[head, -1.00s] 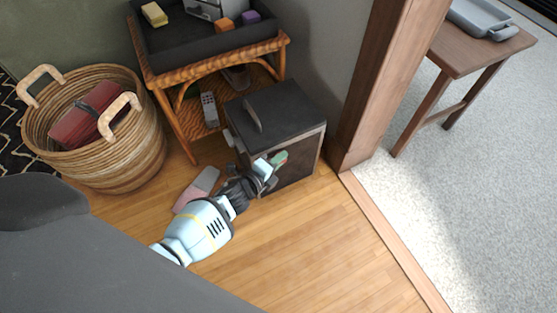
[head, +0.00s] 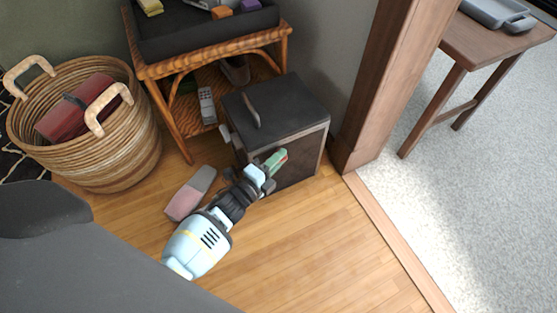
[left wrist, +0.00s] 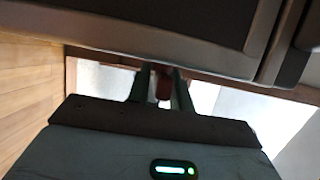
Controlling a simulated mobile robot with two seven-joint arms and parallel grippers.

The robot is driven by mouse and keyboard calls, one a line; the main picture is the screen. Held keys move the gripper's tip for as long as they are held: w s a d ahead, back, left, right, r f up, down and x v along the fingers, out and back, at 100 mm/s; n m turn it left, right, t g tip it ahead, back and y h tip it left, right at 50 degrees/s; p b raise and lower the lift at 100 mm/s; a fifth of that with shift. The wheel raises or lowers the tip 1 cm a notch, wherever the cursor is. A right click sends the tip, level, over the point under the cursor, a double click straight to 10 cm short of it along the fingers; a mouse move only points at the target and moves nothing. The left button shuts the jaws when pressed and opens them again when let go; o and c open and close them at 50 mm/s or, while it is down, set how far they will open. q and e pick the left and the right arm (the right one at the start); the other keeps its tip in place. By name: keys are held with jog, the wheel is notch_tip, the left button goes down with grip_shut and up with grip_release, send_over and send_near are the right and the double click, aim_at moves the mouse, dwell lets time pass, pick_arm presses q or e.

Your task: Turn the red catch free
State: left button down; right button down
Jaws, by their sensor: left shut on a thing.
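A dark box (head: 290,106) with a black lid and a wooden-looking rim stands on the floor, a curved handle on top. My left gripper (head: 276,160) is at its front face in the head view. In the left wrist view the red catch (left wrist: 164,86) shows as a small reddish piece between the two fingers of my left gripper (left wrist: 163,92), which is shut on it. In the head view the fingers mostly hide the catch. How far the catch is turned cannot be told. My right gripper is in neither view.
A wicker basket (head: 125,150) holds a red item at left. A wicker stand (head: 160,68) with a dark tray is behind the box. A pink-and-grey block (head: 190,193) lies on the floor by my left arm. A wooden post (head: 375,90) rises at right.

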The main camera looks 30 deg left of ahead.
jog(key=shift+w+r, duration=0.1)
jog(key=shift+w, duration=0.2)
